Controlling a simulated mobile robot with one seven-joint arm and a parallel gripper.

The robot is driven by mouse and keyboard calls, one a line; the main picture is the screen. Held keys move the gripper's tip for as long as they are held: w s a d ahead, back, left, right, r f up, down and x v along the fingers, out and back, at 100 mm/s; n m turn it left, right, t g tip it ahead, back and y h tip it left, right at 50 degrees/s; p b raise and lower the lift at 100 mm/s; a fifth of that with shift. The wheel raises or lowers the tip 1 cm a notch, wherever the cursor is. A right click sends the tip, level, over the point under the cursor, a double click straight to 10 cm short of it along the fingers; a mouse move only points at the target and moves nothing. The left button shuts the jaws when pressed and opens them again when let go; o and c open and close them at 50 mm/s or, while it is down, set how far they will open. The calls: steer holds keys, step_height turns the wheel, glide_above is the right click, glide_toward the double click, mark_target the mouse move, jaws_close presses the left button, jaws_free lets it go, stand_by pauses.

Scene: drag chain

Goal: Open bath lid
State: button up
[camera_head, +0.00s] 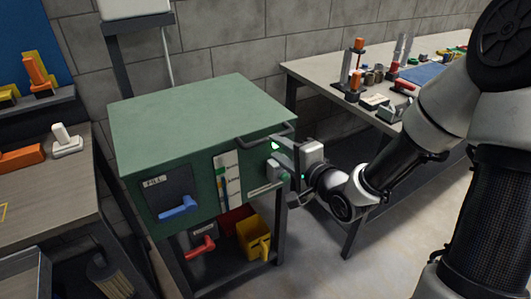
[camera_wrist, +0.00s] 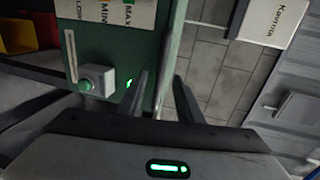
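The bath is a green box (camera_head: 200,200) on a dark stand, with its flat green lid (camera_head: 190,110) down. A dark bar handle (camera_head: 262,138) sticks out at the lid's front right. My gripper (camera_head: 282,150) is at the box's front right corner, close to the handle. In the wrist view my gripper's two fingers (camera_wrist: 162,86) are apart. A thin grey bar, seemingly the handle (camera_wrist: 167,55), runs between them along the green box face (camera_wrist: 145,65). I cannot tell whether either finger touches it.
A grey knob box (camera_wrist: 96,80) and a level gauge (camera_head: 228,180) are on the front. A blue lever (camera_head: 179,208), red lever (camera_head: 200,246) and yellow bin (camera_head: 254,236) lie lower. Benches (camera_head: 350,95) stand right and left (camera_head: 50,190). Floor in front is clear.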

mark_target(267, 141)
steer(key=b+x, duration=0.1)
steer(key=x, duration=0.6)
steer(key=shift+w, duration=0.1)
jaws_close()
